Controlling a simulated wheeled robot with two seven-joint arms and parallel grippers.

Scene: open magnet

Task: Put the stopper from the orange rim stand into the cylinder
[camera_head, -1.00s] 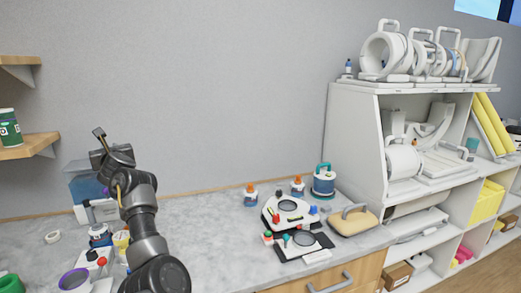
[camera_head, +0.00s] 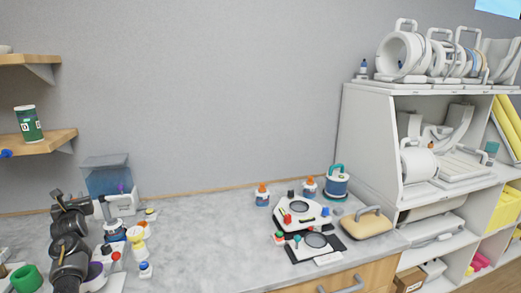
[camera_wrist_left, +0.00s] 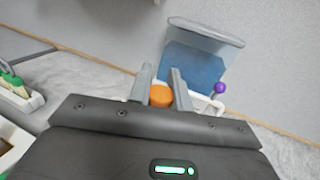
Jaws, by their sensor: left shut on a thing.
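My left gripper (camera_head: 70,203) is over the left part of the counter, in front of the blue tank. In the left wrist view the left gripper (camera_wrist_left: 159,88) is shut on a round orange piece, seemingly the stopper (camera_wrist_left: 160,96), which shows between its two fingers. In the head view the held piece is too small to make out. I cannot tell which thing is the cylinder or the orange rim stand; my arm hides part of the crowded left counter. My right gripper is not in view.
A blue clear tank (camera_head: 107,178) stands by the wall. The counter's middle is clear. A tan handled case (camera_head: 366,224) lies at the right.

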